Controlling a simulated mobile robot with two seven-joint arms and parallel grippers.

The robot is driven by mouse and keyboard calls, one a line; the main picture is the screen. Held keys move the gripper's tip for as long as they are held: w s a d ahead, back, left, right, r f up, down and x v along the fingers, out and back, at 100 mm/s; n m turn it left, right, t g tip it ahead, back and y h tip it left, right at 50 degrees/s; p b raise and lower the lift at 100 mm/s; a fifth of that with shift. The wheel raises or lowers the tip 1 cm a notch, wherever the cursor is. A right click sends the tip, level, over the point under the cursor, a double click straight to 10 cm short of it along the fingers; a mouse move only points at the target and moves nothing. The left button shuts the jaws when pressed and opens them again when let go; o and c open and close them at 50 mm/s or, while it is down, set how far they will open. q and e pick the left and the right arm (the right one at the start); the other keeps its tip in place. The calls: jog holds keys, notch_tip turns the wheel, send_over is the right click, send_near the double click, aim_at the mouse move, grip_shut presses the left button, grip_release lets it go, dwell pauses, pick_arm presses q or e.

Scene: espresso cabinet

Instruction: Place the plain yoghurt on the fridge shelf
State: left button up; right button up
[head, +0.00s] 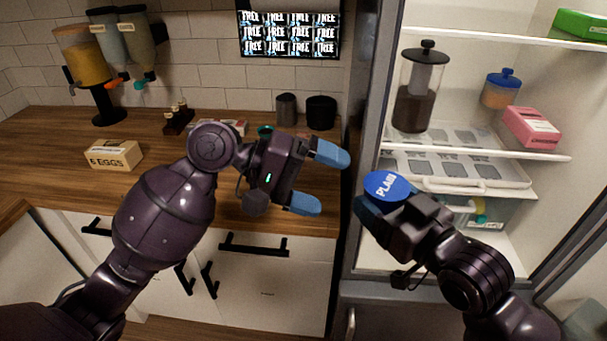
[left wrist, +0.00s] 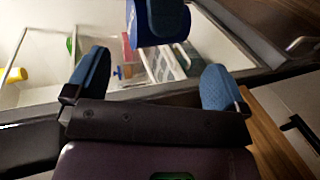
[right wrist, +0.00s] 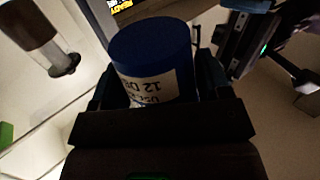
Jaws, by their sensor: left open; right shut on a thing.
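In the right wrist view the tub (right wrist: 150,62), with a white printed label, sits between the fingers. The left wrist view also shows the tub (left wrist: 160,28). My left gripper (head: 318,180) is open and empty, left of the tub and near the counter's right end. The fridge shelf (head: 545,155) holds a glass coffee press (head: 418,88), a blue-lidded jar (head: 501,90) and a pink carton (head: 531,128).
A clear egg tray (head: 455,172) lies below that shelf. A green box (head: 580,25) is on the upper shelf. On the wooden counter (head: 60,150) stand an egg box (head: 114,155), dispensers (head: 85,62) and dark canisters (head: 321,112). Free shelf room shows between press and carton.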

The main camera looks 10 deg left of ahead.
aim_at(373, 201)
pick_arm(q)
jog(key=x, duration=0.8)
jog(key=shift+w+d+f, duration=0.1)
jog(key=shift+d+f, duration=0.05)
jog(key=shift+d, duration=0.25)
jog(key=c, duration=0.5)
jog(key=shift+c, duration=0.9)
pick_arm(e)
jog(key=o, duration=0.6)
jog(key=shift+c, duration=0.2)
pick_arm(q)
jog(key=c, duration=0.4)
pick_arm(e)
jog(key=o, duration=0.4)
jog(key=shift+o, duration=0.6)
jog(key=shift+s, duration=0.1)
jog(key=shift+a+r, duration=0.1)
jog(key=shift+a, duration=0.05)
jog(key=shift+s, duration=0.1)
